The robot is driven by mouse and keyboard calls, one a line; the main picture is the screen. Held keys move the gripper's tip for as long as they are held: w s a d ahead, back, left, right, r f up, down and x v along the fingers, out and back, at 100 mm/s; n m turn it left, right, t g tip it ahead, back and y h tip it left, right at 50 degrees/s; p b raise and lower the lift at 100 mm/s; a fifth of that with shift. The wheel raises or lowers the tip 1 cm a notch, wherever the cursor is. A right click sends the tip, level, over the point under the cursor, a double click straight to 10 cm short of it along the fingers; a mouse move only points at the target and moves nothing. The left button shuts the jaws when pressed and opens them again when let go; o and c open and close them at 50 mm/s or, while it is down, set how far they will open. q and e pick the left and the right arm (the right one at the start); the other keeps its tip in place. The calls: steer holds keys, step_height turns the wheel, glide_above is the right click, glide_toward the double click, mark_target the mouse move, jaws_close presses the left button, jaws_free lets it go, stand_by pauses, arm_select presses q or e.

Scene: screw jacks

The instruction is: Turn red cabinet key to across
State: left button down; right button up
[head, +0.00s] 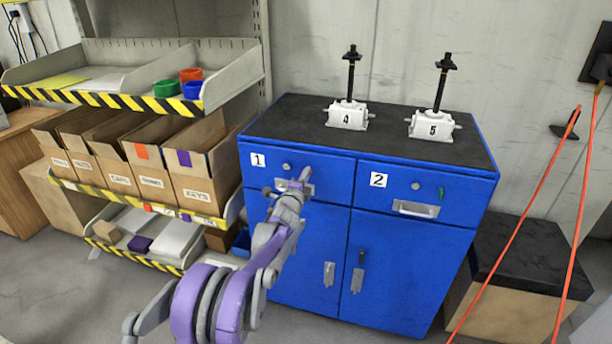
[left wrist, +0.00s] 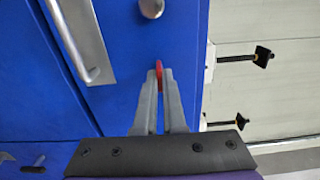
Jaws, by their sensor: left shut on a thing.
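The red key (head: 307,172) is on the front of drawer 1 of the blue cabinet (head: 307,230), near the drawer's right end. It also shows in the left wrist view (left wrist: 158,70) as a thin red edge between my fingertips. My left gripper (head: 303,180) is shut on it, with the fingers (left wrist: 160,82) pointing at the drawer face. Most of the key is hidden by the fingers, so I cannot tell its angle clearly. My right gripper is not in view.
Drawer 2 has a green key (head: 441,193) and a handle (head: 415,208). A black key (head: 362,257) is on the lower right door. Screw jacks 4 (head: 347,115) and 5 (head: 432,124) stand on top. A shelf with boxes (head: 205,165) is left; orange cables (head: 535,210) hang right.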

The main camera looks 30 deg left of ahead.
arm_select(q)
steer(key=c, duration=1)
jaws_free()
steer(key=shift+s, duration=0.1)
steer(key=v, duration=1)
steer(key=shift+s, duration=0.35)
